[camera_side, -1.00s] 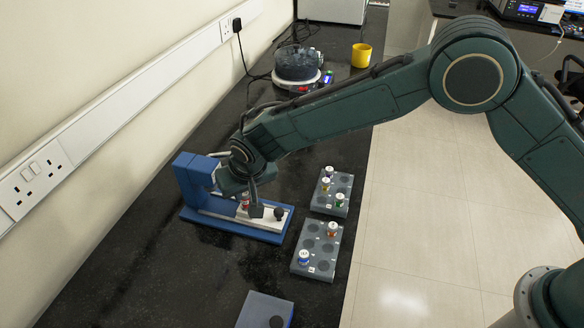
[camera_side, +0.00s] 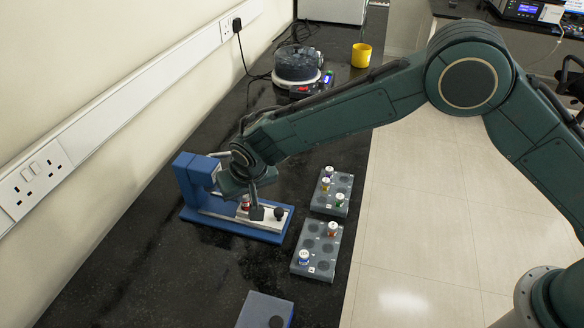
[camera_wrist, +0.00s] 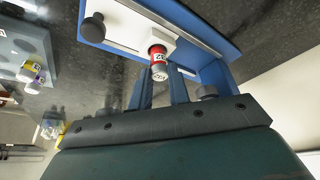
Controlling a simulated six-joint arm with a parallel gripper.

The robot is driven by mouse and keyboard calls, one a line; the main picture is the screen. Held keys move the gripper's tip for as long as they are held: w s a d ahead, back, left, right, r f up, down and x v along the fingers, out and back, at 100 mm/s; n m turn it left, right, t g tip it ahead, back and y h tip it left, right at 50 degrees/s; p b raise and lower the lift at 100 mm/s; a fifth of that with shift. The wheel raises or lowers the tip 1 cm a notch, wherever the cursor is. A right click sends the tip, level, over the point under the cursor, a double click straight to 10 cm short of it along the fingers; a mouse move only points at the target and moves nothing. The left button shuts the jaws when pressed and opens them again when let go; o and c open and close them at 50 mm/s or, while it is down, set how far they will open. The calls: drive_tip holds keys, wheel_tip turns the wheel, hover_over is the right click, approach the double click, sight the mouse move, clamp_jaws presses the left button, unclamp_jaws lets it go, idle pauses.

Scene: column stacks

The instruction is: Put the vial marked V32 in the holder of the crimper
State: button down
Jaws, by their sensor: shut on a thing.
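The crimper is a blue frame (camera_side: 190,182) with a pale slide plate and a dark knob, seen in the side view; its plate (camera_wrist: 128,33) also shows in the wrist view. A red vial (camera_wrist: 158,62) with a white label and pale cap stands at the plate's holder; its mark is only partly readable. It shows small and red in the side view (camera_side: 245,204). My gripper (camera_wrist: 160,80) is shut on this vial, fingers on either side. In the side view my gripper (camera_side: 249,205) is low over the plate. Whether the vial's base is fully seated is hidden.
Two grey racks (camera_side: 318,250) (camera_side: 345,182) with several capped vials stand right of the crimper. A blue-grey block (camera_side: 264,311) lies at the front. A round device (camera_side: 296,66) and a yellow cup (camera_side: 361,55) stand at the back. The wall is close on the left.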

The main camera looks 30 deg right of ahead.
drive_tip(key=shift+f, duration=0.5)
idle(0.3)
drive_tip(key=c, duration=0.9)
unclamp_jaws()
drive_tip(key=shift+r, duration=0.1)
drive_tip(key=shift+r, duration=2.9)
